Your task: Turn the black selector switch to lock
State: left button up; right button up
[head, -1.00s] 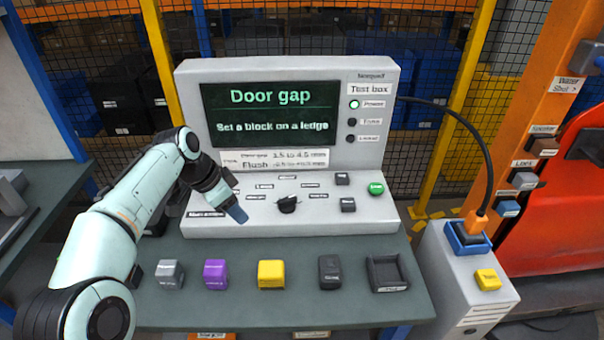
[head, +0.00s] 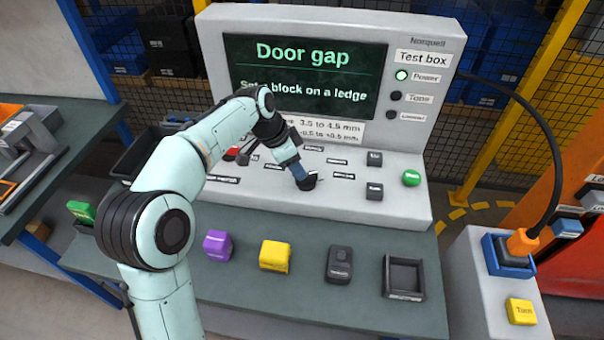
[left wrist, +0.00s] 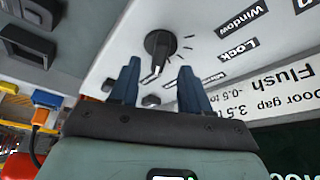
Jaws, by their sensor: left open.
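The black selector switch (head: 309,183) is on the sloped grey panel of the test box, partly hidden by my left gripper (head: 298,174). It shows more fully in the left wrist view (left wrist: 159,45), with printed labels around it, among them the Lock label (left wrist: 238,50) and the Window label (left wrist: 242,18). I cannot tell which label the switch points to. My right gripper is not in view.
Black buttons (head: 374,191) and a green button (head: 411,178) sit right of the switch. On the bench in front stand a purple block (head: 217,245), a yellow block (head: 275,255), a black block (head: 339,264) and an empty black tray (head: 404,275). The screen (head: 303,77) rises behind.

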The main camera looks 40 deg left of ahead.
aim_at(306, 179)
pick_arm(q)
jog(key=shift+x, duration=2.25)
jog(key=shift+c, duration=0.3)
grip_shut()
jog(key=shift+r, duration=0.1)
